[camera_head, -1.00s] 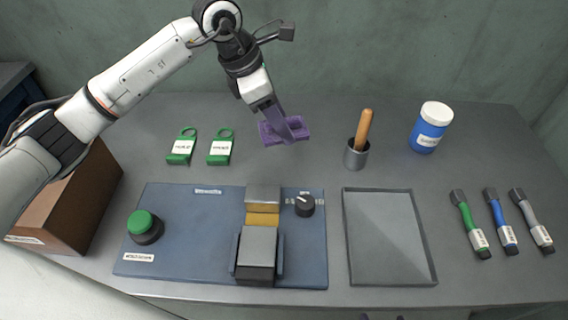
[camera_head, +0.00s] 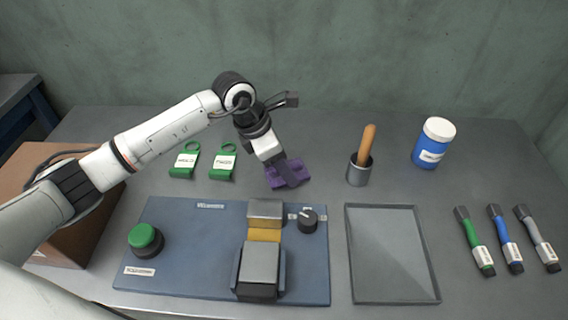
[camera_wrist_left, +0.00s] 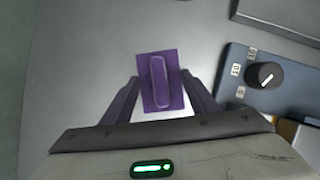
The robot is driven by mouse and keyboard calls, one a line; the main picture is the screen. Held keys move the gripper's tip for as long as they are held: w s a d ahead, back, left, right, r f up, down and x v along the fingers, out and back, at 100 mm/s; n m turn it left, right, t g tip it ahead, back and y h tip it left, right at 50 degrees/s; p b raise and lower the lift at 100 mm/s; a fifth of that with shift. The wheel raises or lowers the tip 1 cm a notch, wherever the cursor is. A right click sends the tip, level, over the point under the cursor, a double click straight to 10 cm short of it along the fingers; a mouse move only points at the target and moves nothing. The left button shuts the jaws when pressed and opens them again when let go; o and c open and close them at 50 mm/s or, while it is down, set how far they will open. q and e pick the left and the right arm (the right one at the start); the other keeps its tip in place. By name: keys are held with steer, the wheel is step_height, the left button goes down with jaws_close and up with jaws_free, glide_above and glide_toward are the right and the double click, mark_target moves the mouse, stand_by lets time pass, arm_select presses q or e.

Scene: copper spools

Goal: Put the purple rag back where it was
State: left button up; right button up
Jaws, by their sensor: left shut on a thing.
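The purple rag (camera_head: 287,174) is a small flat purple piece on or just above the table, behind the blue panel; I cannot tell whether it touches the table. It also shows in the left wrist view (camera_wrist_left: 146,67), with a raised ridge along its middle. My left gripper (camera_head: 284,170) comes down onto it from above. In the wrist view its two fingers (camera_wrist_left: 161,92) stand on either side of the rag, shut on it. Part of the rag is hidden by the fingers in the head view. My right gripper is not in view.
The blue panel (camera_head: 190,235) with green button (camera_head: 143,237), clamp block and black knob (camera_head: 307,221) lies in front. Two green tags (camera_head: 222,161) are left, a grey cup with a wooden-handled tool (camera_head: 359,172) right. A grey tray (camera_head: 392,255) is front right. Bare table surrounds the rag.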

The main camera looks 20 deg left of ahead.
arm_select(q)
steer(key=o, duration=1)
steer(key=v, duration=1.2)
steer(key=shift+r, duration=0.1)
